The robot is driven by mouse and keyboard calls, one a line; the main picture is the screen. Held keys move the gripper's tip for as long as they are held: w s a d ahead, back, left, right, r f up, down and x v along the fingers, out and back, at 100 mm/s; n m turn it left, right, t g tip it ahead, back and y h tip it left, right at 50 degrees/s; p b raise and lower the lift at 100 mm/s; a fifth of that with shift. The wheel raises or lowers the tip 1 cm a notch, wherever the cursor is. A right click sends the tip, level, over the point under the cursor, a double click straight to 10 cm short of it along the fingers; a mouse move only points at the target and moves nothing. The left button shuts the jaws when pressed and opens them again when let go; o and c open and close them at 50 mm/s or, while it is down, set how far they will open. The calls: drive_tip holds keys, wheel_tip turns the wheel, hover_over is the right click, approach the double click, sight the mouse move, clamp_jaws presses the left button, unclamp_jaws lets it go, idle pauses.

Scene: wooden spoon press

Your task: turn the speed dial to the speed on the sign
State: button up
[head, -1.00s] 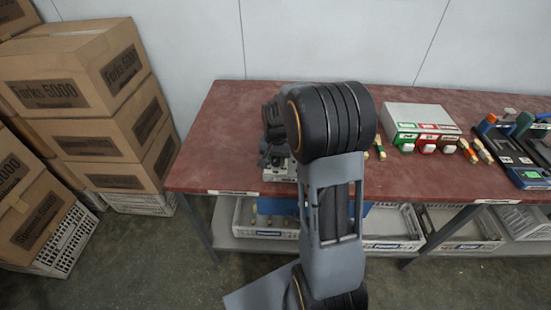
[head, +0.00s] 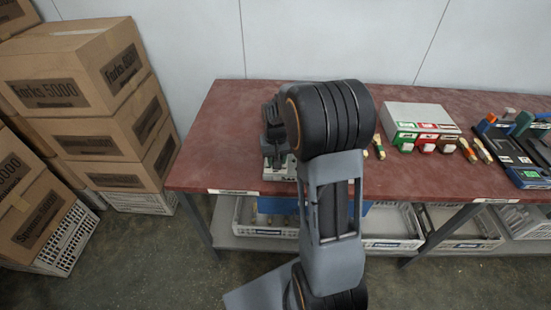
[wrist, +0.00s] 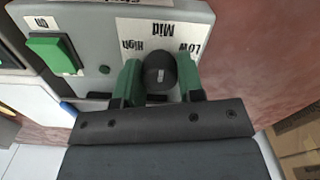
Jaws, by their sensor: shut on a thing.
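The speed dial (wrist: 160,70) is a dark round knob on a grey control panel (wrist: 95,55). In the wrist view the green fingers of my gripper (wrist: 161,82) are shut on it from both sides. The words High, Mid and LOW are printed upside down around it, with Mid straight above the knob. A small pale mark shows on the knob; I cannot tell which word it points at. In the head view the panel (head: 279,174) is at the table's front edge, and my arm and gripper (head: 274,155) hide the dial. The speed sign is not readable here.
A green switch (wrist: 52,53) is on the panel left of the dial. On the red table (head: 225,140), a grey box with green, red and brown switches (head: 425,115) stands to the right. Stacked cartons (head: 90,95) are at the left. The table's left end is clear.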

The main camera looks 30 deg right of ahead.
drive_tip(key=shift+w+r, duration=0.1)
drive_tip(key=o, duration=0.9)
wheel_tip(320, 180, up, 14)
drive_tip(key=shift+f+p, duration=0.15)
drive_tip(key=shift+p, duration=0.3)
drive_tip(key=shift+s+a+r+n+t+p, duration=0.55)
drive_tip(key=shift+s+a, duration=1.15)
drive_tip(key=shift+s, duration=1.05)
drive_tip(key=shift+s+a+r+n+t+p, duration=0.25)
drive_tip(key=shift+s+a+n+t+p, duration=0.35)
drive_tip(key=shift+s+a, duration=1.6)
drive_tip(key=shift+s+a+r+n+t+p, duration=0.4)
drive_tip(key=shift+s+a+t+p, duration=0.55)
drive_tip(key=shift+s, duration=2.35)
